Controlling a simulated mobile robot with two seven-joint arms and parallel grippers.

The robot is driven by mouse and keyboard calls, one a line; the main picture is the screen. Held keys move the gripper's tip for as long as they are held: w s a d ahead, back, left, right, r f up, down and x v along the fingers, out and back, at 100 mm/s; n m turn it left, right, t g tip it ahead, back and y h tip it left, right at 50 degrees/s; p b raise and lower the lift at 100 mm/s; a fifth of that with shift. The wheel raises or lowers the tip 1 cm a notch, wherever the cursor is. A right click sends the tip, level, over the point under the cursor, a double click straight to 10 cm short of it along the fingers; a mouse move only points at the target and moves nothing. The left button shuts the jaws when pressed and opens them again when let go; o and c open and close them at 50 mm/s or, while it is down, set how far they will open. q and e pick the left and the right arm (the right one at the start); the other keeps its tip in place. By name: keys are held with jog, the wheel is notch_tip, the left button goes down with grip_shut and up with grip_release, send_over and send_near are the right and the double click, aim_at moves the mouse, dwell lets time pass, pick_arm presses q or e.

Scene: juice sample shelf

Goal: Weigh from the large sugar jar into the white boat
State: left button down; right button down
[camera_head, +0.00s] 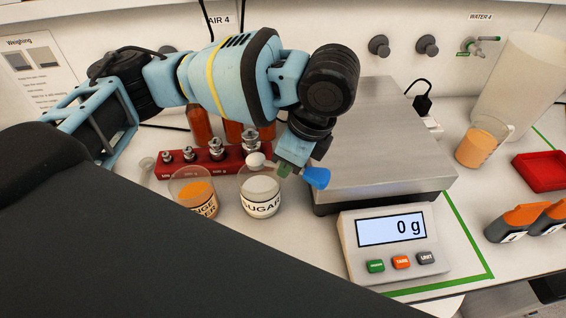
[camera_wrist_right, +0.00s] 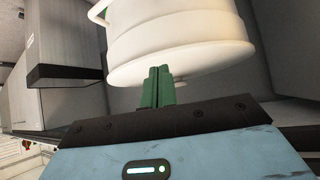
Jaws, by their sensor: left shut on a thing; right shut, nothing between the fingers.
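A clear jar labelled SUGAR (camera_head: 261,205) with white contents stands left of the scale. My left gripper (camera_head: 287,169) is over the jar's right rim. It is shut on a scoop with a blue end (camera_head: 316,178) to its right; a round white piece (camera_head: 255,160) at the jar's back rim looks like the scoop's bowl. The scale's platform (camera_head: 365,150) is bare where visible, and its display (camera_head: 391,229) reads 0 g. No white boat can be made out. My right gripper (camera_wrist_right: 158,86) is shut and empty, close to a large white vessel (camera_wrist_right: 180,40) in the right wrist view.
A jar of orange powder (camera_head: 193,192) stands left of the sugar. Behind them is a red block of metal weights (camera_head: 200,161), with orange bottles (camera_head: 199,125) behind. Right of the scale are a beaker (camera_head: 480,143), a red tray (camera_head: 543,170) and orange-grey tools (camera_head: 525,220).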

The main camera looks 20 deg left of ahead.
pick_arm(q)
jog(key=shift+d+r+y, duration=0.15)
jog(key=shift+r+y, duration=0.45)
jog(key=shift+r, duration=0.8)
